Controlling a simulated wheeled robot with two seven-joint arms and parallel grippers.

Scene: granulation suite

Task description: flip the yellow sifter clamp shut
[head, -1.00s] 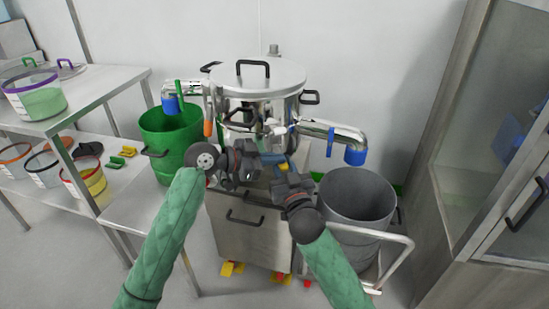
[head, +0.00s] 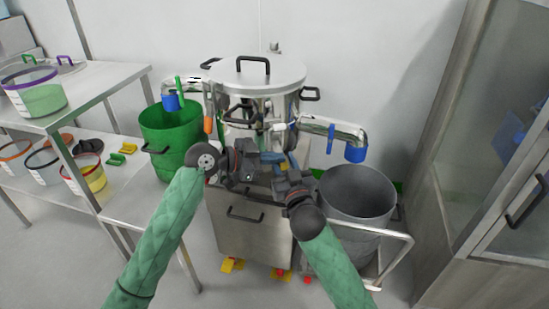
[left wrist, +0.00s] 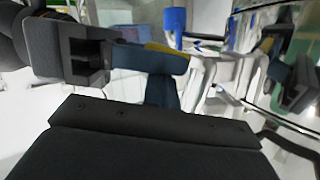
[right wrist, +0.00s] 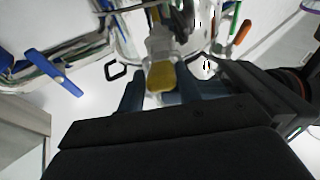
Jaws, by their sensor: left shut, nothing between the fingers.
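The steel sifter (head: 256,82) stands upright under a domed lid with a black handle. A yellow part, which looks like the sifter clamp (right wrist: 160,77), shows between the two finger tips in the right wrist view; a pale bracket rises behind it. My right gripper (head: 283,172) is at the sifter's front, its fingers either side of the yellow part; whether they touch it I cannot tell. My left gripper (head: 258,160) is shut and empty close by on the left. In the left wrist view a yellow edge (left wrist: 165,50) shows behind its finger. The grippers hide much of the clamp in the head view.
A green bin (head: 170,138) stands left of the sifter and a grey bin (head: 357,195) right of it. Steel outlet pipes with blue ends reach out both sides. A steel cabinet (head: 245,235) is below. A shelf table (head: 100,72) with tubs is at the left.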

